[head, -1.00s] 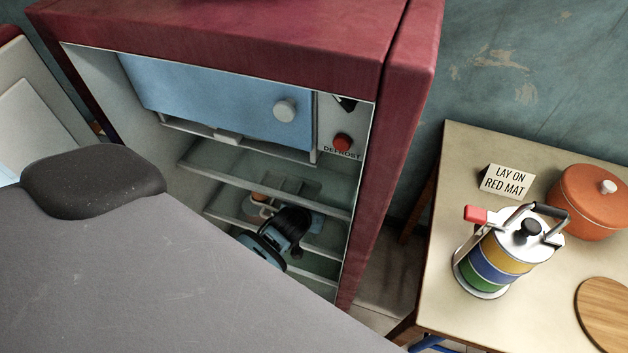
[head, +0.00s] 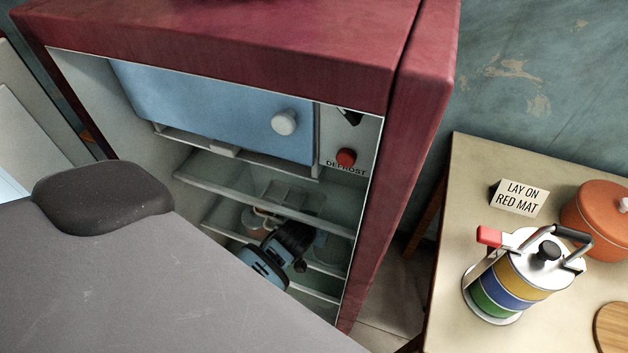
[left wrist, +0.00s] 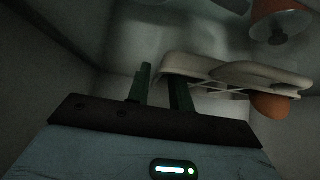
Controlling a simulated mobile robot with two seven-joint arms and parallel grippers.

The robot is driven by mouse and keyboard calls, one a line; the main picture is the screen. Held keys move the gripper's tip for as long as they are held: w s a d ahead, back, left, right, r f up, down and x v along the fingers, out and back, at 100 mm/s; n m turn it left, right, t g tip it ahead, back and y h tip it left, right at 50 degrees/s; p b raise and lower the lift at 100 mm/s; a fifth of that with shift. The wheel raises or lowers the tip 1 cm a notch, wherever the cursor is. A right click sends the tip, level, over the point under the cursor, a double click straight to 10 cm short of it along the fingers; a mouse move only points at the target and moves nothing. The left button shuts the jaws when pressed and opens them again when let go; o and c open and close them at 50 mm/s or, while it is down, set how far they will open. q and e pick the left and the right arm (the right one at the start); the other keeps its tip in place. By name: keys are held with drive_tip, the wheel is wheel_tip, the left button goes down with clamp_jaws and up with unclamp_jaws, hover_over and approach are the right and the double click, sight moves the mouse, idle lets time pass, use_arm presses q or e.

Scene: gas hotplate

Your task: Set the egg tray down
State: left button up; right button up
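The egg tray (left wrist: 230,72) is a pale, flat piece on the right of the left wrist view, with a brown egg (left wrist: 270,105) at its outer end. My left gripper (left wrist: 158,85) has its two green fingers close together on the tray's near end; the exact contact is dark and partly hidden. In the head view my left gripper (head: 300,262) reaches into the open fridge at the lower shelves. A brownish round shape with a pale rim (head: 257,222) shows just beyond it, too small to make out. My right gripper is not in view.
The red fridge (head: 375,235) has glass shelves (head: 215,178) and a blue freezer door (head: 215,115) above my gripper. An orange object (left wrist: 280,18) is close to the tray. A table (head: 465,165) at right holds a sign, striped carrier (head: 520,285) and orange pot (head: 598,220).

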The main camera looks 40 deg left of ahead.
use_arm(q)
drive_tip(key=shift+s+r, duration=0.15)
drive_tip(key=shift+r, duration=0.2)
drive_tip(key=p+v, duration=0.2)
drive_tip(key=v, duration=0.9)
drive_tip(key=shift+s+r+p, duration=0.2)
drive_tip(key=shift+p, duration=0.1)
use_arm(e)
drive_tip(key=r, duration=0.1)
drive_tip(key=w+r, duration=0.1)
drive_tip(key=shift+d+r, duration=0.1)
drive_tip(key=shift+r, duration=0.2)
use_arm(q)
drive_tip(key=shift+d, duration=0.1)
